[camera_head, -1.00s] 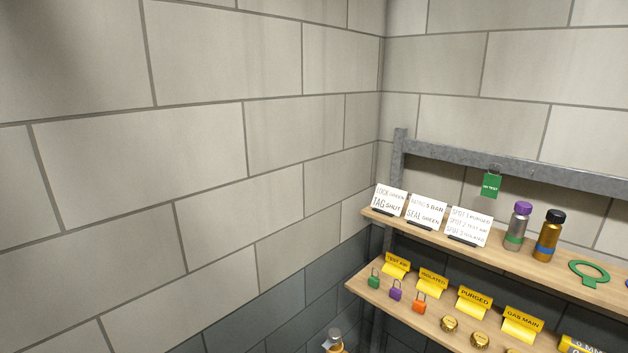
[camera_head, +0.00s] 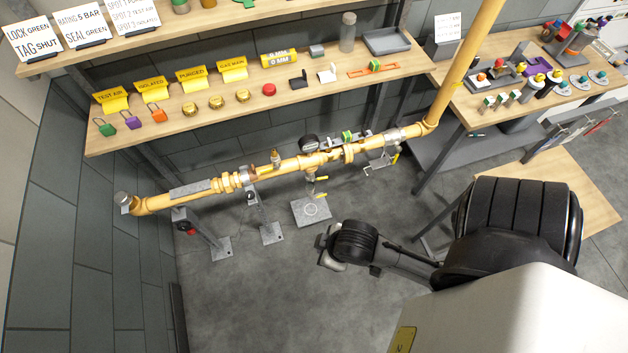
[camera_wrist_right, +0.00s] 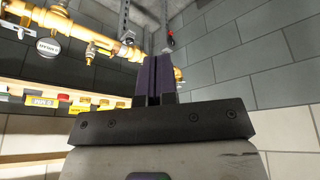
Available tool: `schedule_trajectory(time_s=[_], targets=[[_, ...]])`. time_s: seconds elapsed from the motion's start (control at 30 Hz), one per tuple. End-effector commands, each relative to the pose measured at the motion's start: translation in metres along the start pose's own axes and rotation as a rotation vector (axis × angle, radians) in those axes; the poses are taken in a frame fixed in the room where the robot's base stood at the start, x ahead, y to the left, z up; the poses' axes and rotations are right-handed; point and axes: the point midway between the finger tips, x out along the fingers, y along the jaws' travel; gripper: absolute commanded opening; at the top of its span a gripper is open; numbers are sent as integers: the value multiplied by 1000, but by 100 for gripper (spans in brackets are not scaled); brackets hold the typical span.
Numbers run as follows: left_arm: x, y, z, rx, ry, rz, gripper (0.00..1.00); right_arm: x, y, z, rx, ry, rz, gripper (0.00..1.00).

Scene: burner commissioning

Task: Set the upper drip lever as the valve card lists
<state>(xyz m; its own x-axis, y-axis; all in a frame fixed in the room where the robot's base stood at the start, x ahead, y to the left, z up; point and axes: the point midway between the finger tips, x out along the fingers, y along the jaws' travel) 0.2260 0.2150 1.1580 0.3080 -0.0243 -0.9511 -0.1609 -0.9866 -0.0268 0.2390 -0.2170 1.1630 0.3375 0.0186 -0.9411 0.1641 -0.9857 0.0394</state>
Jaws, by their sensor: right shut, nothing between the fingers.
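A yellow gas pipe (camera_head: 290,166) runs across the frame below the shelves in the head view. A short drip leg hangs under its middle, with a small yellow upper lever (camera_head: 322,179) and another small yellow lever (camera_head: 320,195) below it. Their exact settings are too small to tell. My right gripper (camera_head: 325,246) is in front of and below the pipe, apart from the levers. In the right wrist view its dark fingers (camera_wrist_right: 156,80) are together and empty, with the pipe (camera_wrist_right: 85,25) beyond. A white card (camera_head: 443,28) stands at the back right; its text is unreadable. My left gripper is out of view.
A wooden shelf (camera_head: 200,119) with yellow signs, padlocks and brass caps overhangs the pipe's left half. A workbench (camera_head: 480,108) stands at right. A grey plate (camera_head: 311,211) lies below the drip leg. Open floor (camera_head: 270,300) is in front.

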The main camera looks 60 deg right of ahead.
Motion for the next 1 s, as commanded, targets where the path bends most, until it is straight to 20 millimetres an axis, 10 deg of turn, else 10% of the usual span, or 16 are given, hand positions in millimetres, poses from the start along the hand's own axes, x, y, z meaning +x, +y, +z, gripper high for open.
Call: schedule_trajectory(time_s=[0.1, 0.57, 1.0], targets=[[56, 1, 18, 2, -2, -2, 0, 52, 2, 2, -5, 39, 10, 0], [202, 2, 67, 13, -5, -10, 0, 184, 21, -11, -31, 178, 72, 0], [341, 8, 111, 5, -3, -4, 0, 351, 62, -6, -33, 160, 200, 0]])
